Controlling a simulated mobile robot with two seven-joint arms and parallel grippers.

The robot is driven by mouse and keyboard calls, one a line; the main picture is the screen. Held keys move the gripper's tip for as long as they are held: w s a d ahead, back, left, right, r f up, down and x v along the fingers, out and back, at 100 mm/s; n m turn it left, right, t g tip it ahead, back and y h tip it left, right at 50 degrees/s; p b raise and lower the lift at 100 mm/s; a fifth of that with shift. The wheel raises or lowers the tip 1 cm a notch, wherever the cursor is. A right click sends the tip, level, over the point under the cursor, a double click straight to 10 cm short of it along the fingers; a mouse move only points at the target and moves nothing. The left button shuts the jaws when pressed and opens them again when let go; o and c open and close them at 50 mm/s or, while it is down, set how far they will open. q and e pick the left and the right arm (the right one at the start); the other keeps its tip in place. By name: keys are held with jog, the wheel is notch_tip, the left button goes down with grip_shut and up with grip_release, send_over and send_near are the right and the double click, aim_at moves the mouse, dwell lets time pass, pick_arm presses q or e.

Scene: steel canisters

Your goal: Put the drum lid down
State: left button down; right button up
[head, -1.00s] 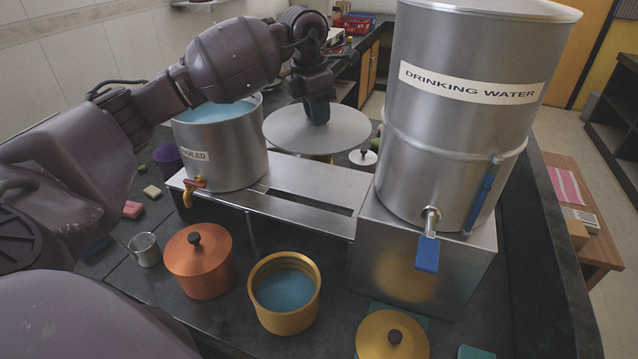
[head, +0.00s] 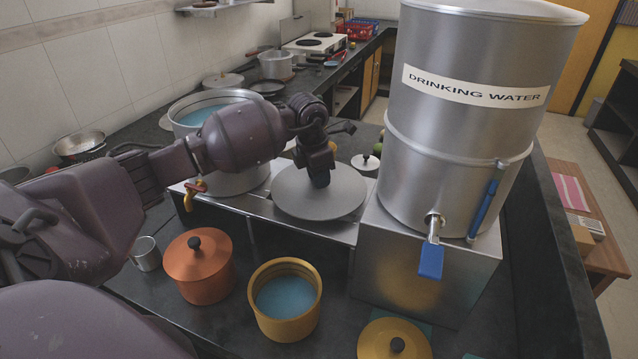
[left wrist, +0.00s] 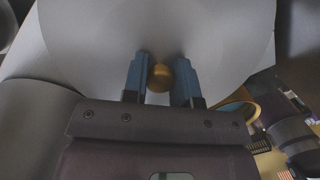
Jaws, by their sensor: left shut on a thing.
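The drum lid (head: 335,205) is a wide, flat grey disc with a brass knob (left wrist: 160,78). In the left wrist view the lid (left wrist: 225,40) fills the upper part. My left gripper (head: 320,180) is above the lid's middle, its blue fingers (left wrist: 160,68) on either side of the knob and shut on it. The lid is roughly level over the steel stand (head: 345,234), between the open pot and the water drum. I cannot tell whether it touches the stand. My right gripper is not in view.
The open steel pot (head: 245,182) of blue water is left of the lid; the "DRINKING WATER" drum (head: 440,140) stands close on the right. A copper pot (head: 206,280) and a brass pot (head: 285,322) stand in front. A small white lid (head: 366,163) lies behind.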

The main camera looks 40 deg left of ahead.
aim_at(313, 186)
pick_arm(q)
jog(key=shift+f, duration=1.2)
jog(key=shift+f, duration=0.1)
jog(key=c, duration=0.9)
grip_release()
jog(key=shift+r, duration=0.5)
notch_tip(313, 186, up, 11)
jog(key=s+a, duration=0.1)
jog(key=shift+s+p, duration=0.25)
jog(key=shift+p, duration=0.15)
